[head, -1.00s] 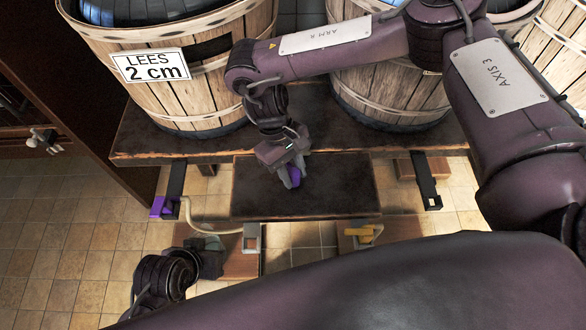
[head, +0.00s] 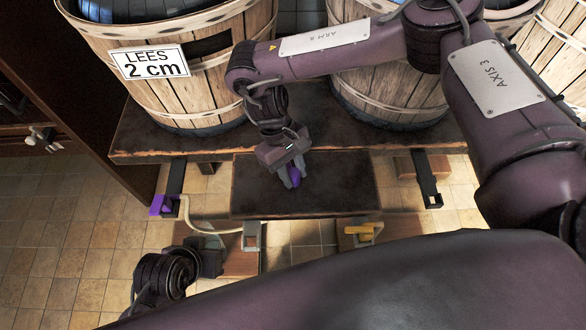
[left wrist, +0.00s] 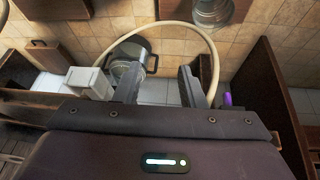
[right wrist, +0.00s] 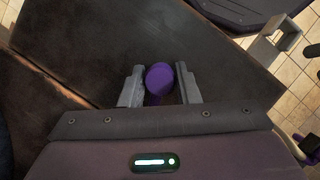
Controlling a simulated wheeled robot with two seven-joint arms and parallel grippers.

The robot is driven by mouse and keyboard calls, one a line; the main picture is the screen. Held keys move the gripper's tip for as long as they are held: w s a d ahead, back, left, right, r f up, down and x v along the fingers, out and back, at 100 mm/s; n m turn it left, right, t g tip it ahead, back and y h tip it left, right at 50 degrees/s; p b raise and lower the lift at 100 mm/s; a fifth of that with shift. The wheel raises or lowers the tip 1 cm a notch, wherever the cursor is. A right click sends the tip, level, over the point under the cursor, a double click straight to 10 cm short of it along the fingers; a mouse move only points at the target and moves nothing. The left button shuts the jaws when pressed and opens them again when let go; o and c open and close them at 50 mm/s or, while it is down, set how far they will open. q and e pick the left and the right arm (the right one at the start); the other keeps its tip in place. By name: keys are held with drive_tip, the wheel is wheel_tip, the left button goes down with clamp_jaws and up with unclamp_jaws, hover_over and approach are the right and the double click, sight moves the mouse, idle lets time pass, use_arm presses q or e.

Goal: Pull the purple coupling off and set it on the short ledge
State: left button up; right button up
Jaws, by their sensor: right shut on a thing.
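The purple coupling (head: 294,183) is between the fingers of my right gripper (head: 291,178), over the short dark ledge (head: 345,185) in front of the baskets. In the right wrist view, the coupling's round purple end (right wrist: 159,79) shows between the two grey fingers, which are shut on it. The ledge's dark top (right wrist: 85,95) lies beneath; whether the coupling touches it I cannot tell. My left gripper (head: 210,262) is low at the left front. In the left wrist view, its fingers (left wrist: 160,85) are apart with nothing between them.
A wooden basket (head: 190,95) labelled "LEES 2 cm" and another basket (head: 390,90) stand on the long dark shelf (head: 165,150) behind.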

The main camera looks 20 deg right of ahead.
sight(293, 171)
drive_tip(key=o, duration=1)
use_arm(q)
drive_tip(key=shift+s+a+r+g+y+p, duration=0.15)
drive_tip(key=shift+a+g+p, duration=0.1)
drive_tip(key=shift+a+p, duration=0.2)
drive_tip(key=shift+s+a+r+g+y+p, duration=0.15)
drive_tip(key=shift+s+a+g+y+p, duration=0.05)
drive_tip(key=shift+a+p, duration=0.2)
drive_tip(key=shift+s+a+r+g+y+p, duration=0.15)
drive_tip(key=shift+a+g+p, duration=0.1)
drive_tip(key=shift+a+p, duration=0.2)
use_arm(e)
drive_tip(key=shift+v, duration=3.85)
